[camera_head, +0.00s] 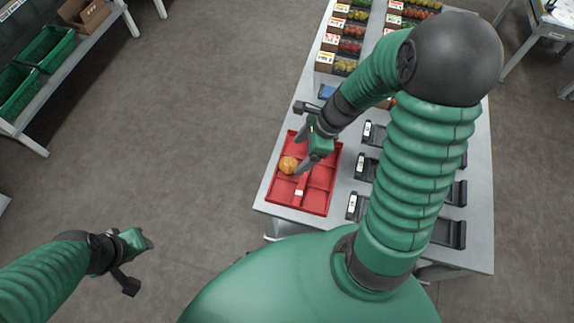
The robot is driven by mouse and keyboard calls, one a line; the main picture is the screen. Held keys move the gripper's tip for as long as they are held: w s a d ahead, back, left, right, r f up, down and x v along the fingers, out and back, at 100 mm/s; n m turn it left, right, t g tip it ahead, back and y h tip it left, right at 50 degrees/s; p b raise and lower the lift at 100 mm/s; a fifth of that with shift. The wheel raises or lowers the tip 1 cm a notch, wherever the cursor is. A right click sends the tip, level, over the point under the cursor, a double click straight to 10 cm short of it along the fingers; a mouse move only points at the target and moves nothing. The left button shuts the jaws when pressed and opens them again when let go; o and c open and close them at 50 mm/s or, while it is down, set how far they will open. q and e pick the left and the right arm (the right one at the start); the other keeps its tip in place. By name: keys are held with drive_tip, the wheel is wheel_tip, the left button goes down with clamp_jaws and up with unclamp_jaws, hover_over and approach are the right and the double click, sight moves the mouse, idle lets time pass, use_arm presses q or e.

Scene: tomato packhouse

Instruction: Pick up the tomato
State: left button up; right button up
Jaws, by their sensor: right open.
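An orange tomato (288,165) lies in the left part of a red tray (315,206) with compartments, on the grey table. My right gripper (302,152) is open and empty over the tray, just to the upper right of the tomato. It appears apart from the tomato, though the height between them is hard to judge. My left gripper (142,266) hangs over the floor at the lower left, away from the table.
Several black devices (367,168) stand on the table (481,190) right of the tray, partly behind my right arm. Packs of tomatoes (350,47) line the table's far end. Green crates (45,48) sit on a shelf at the upper left. The floor between is clear.

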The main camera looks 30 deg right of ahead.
sight(293, 161)
drive_tip(key=shift+x, duration=1.15)
drive_tip(key=b+x, duration=0.1)
drive_tip(key=x, duration=0.3)
drive_tip(key=shift+d, duration=0.1)
drive_tip(key=shift+w+f, duration=0.1)
drive_tip(key=shift+f, duration=0.3)
drive_tip(key=shift+r, duration=0.1)
drive_tip(key=c, duration=1)
drive_tip(key=shift+r, duration=0.1)
